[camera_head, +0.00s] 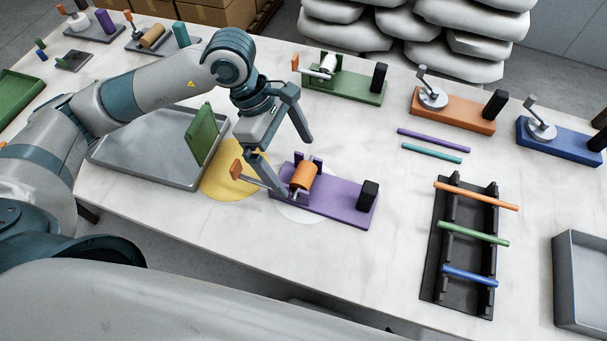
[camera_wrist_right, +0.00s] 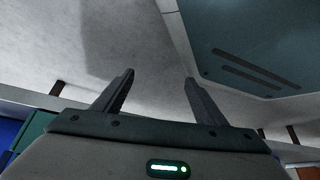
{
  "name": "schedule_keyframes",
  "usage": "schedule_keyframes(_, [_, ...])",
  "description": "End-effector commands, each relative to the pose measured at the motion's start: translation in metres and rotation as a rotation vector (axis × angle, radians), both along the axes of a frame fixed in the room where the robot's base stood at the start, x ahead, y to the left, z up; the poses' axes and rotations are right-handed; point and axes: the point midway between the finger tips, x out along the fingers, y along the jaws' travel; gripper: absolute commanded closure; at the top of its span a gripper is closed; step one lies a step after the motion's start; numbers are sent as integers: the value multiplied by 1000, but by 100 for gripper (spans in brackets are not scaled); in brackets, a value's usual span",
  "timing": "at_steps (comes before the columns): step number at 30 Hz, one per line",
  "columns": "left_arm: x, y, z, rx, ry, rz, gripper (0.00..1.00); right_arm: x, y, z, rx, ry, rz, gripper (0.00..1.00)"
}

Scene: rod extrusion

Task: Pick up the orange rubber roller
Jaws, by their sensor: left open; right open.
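I cannot tell whether a finger touches the device. My right gripper (camera_wrist_right: 158,85) is open and empty in the right wrist view, with no roller in that view.
A grey tray (camera_head: 150,178) with a green plate (camera_head: 201,134) lies left. A black rack (camera_head: 437,255) with coloured rods stands right. Green (camera_head: 345,86), orange (camera_head: 455,112) and blue (camera_head: 560,142) devices line the back. Loose purple and teal rods lie near the orange device.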

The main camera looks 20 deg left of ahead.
Motion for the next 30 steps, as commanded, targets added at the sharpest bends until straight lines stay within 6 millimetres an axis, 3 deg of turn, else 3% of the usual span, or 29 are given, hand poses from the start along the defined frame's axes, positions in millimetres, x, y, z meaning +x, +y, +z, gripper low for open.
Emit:
schedule_keyframes(9, [0,-17,-34,0,2,-1,0,7,2,-1,6,-21,0,34])
schedule_keyframes(15, [1,-18,-36,0,1,0,0,23,7,9,15,-59,1,34])
schedule_keyframes(25, [1,-18,-36,0,1,0,0,16,6,6,13,-44,1,34])
schedule_keyframes(30, [1,-18,-36,0,1,0,34,15,7,5,13,-42,1,34])
